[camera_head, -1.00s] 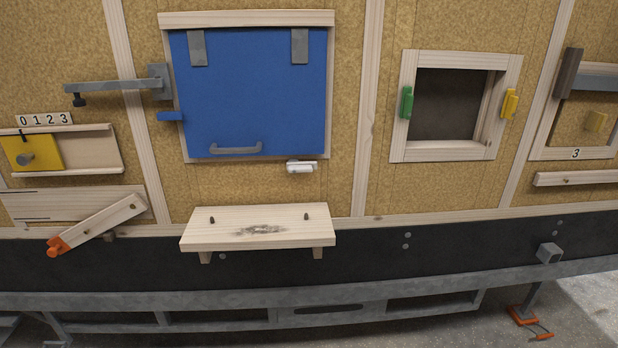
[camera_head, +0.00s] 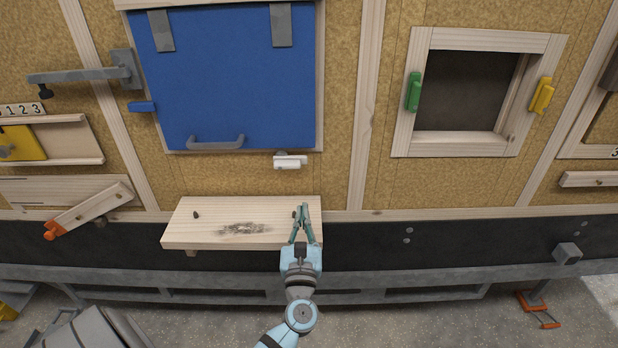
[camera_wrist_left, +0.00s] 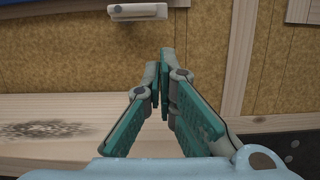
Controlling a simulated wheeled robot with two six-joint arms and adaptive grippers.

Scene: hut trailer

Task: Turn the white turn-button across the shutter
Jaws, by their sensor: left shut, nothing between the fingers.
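The white turn-button (camera_head: 291,162) sits below the lower right corner of the blue shutter (camera_head: 235,85) and lies about level. It also shows at the top of the left wrist view (camera_wrist_left: 138,12). The shutter hangs closed in its wooden frame, with a grey handle (camera_head: 215,142) near its bottom edge. My left gripper (camera_head: 302,207) is shut and empty. It is below the turn-button, in front of the right end of the small wooden shelf, and apart from the button. In the left wrist view its fingers (camera_wrist_left: 158,70) point up towards the wall below the button. My right gripper is out of view.
The wooden shelf (camera_head: 215,215) with a dark stain and pegs juts out under the shutter. A grey swing bar (camera_head: 85,75) and blue block (camera_head: 142,106) are left of the shutter. A framed opening with green (camera_head: 414,92) and yellow (camera_head: 541,96) turn-buttons is to the right.

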